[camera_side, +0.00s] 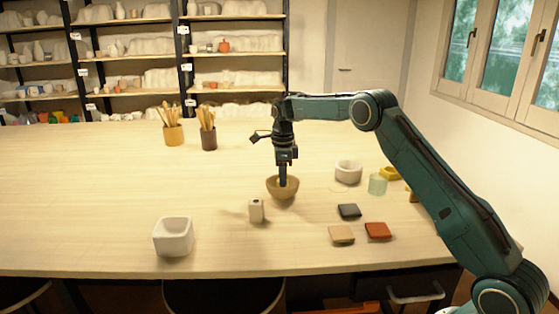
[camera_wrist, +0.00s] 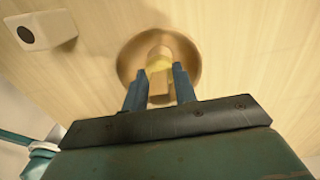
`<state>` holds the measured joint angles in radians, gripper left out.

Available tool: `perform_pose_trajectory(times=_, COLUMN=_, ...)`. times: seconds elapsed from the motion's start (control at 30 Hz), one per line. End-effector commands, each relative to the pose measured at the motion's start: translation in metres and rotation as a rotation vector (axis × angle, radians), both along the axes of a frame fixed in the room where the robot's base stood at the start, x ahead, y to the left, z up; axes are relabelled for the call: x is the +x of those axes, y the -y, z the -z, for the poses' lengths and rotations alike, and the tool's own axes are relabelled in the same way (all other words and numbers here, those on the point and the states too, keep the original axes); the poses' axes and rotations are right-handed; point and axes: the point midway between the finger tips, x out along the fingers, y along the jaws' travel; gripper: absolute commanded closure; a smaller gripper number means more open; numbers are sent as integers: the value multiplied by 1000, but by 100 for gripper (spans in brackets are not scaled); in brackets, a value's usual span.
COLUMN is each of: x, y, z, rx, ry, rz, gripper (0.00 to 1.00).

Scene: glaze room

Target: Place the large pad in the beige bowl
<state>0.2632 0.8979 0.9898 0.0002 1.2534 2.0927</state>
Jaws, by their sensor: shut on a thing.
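The beige bowl (camera_side: 282,194) stands on the table below my gripper (camera_side: 284,182). In the wrist view, the bowl (camera_wrist: 126,66) lies around and beyond the fingertips. My gripper (camera_wrist: 159,74) points down at the bowl with its fingers at or inside the rim. It is shut on a tan and yellowish piece (camera_wrist: 158,88), which looks like the large pad. The fingers hide part of it, and I cannot tell whether it touches the bowl's floor.
A cream bowl (camera_side: 348,172), a glass (camera_side: 377,184) and dark (camera_side: 349,211), tan (camera_side: 341,234) and red (camera_side: 378,231) tiles lie right.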

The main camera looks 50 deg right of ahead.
Motion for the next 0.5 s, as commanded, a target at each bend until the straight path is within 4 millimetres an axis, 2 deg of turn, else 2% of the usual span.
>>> perform_pose_trajectory(times=0.2, x=0, y=0, z=8, rx=0, ry=-1, rz=0, gripper=94)
perform_pose_trajectory(times=0.5, x=0, y=0, z=9, rx=1, ry=-1, rz=0, gripper=94)
